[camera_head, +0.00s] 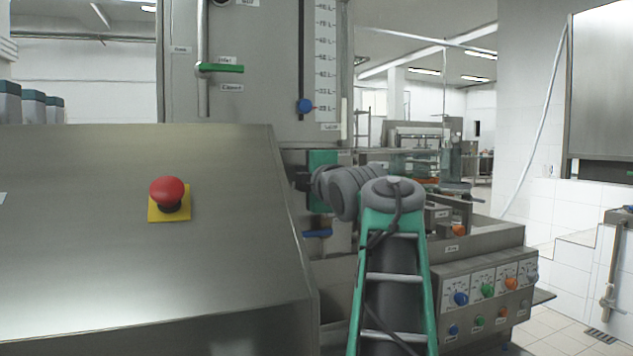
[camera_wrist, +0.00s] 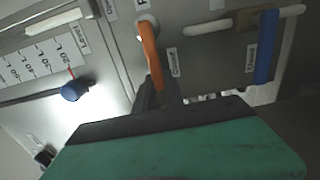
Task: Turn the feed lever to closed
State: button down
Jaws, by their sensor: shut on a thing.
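The feed lever, an orange handle (camera_wrist: 150,52), shows in the wrist view on a grey panel. It runs from a round pivot at the top down to my gripper, tilted slightly. A label beginning with F is cut off above it, and a "Closed" label (camera_wrist: 174,62) sits just right of it. My gripper (camera_wrist: 160,94) is shut on the lever's free end with its dark fingers. In the head view my gripper (camera_head: 302,180) reaches the machine's front below the scale panel; the orange lever is hidden there.
A blue lever (camera_wrist: 266,47) with its own "Closed" label stands to the right in the wrist view. A blue slider knob (camera_wrist: 75,90) is at the left. In the head view are a green lever (camera_head: 222,68), a red stop button (camera_head: 167,192) and a knob panel (camera_head: 483,287).

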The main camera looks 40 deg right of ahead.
jog(key=shift+f, duration=0.1)
dwell(0.3)
jog(key=c, duration=1.4)
grip_release()
jog(key=shift+c, duration=0.2)
jog(key=v, duration=0.7)
jog(key=shift+s, duration=0.4)
jog(key=shift+a, duration=0.1)
